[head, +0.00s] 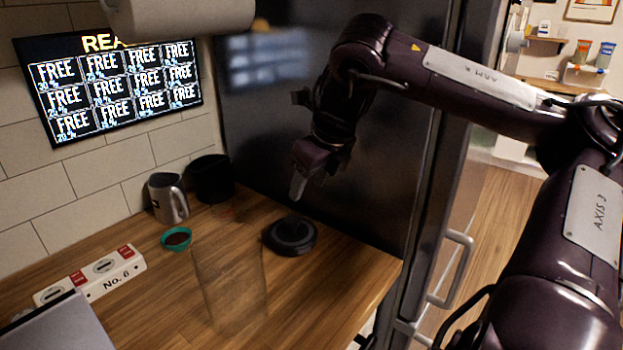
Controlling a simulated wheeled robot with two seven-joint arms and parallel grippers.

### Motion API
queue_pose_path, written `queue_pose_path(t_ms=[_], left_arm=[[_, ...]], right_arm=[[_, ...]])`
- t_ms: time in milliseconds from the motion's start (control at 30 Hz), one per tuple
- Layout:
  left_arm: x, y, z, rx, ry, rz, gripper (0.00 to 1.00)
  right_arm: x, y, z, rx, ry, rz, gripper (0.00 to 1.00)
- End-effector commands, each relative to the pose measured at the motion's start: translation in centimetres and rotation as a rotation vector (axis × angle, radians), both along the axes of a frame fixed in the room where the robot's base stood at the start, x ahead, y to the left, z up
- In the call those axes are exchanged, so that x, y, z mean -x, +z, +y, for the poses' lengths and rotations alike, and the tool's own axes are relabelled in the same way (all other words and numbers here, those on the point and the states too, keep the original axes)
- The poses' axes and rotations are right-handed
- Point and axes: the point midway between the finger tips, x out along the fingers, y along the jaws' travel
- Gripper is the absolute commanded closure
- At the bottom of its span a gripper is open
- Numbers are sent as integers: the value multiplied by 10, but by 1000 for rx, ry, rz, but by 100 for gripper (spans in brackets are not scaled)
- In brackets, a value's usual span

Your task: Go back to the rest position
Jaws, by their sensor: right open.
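My right gripper (299,186) hangs from the right arm, fingers pointing down, above the wooden counter (340,285). It is open and nothing shows between its fingers. It is above and apart from a round black base (290,236) on the counter. My left gripper is not in the head view.
On the counter are a steel pitcher (168,198), a black container (212,178), a teal bowl with dark contents (176,239), a clear vessel (230,285) and a white strip labelled No. 6 (95,278). A dark cabinet with a handle (452,270) stands at right.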

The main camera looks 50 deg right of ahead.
Motion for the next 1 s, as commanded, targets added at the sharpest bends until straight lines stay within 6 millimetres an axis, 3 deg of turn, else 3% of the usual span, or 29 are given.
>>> queue_pose_path(t_ms=[133,733,867,1000], left_arm=[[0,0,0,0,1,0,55],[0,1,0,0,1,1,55],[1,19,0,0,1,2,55],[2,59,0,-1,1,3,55]], right_arm=[[3,8,0,1,0,-1,49],[3,10,0,0,-1,0,49],[3,27,0,0,-1,-1,49],[3,68,0,1,-1,-1,49]])
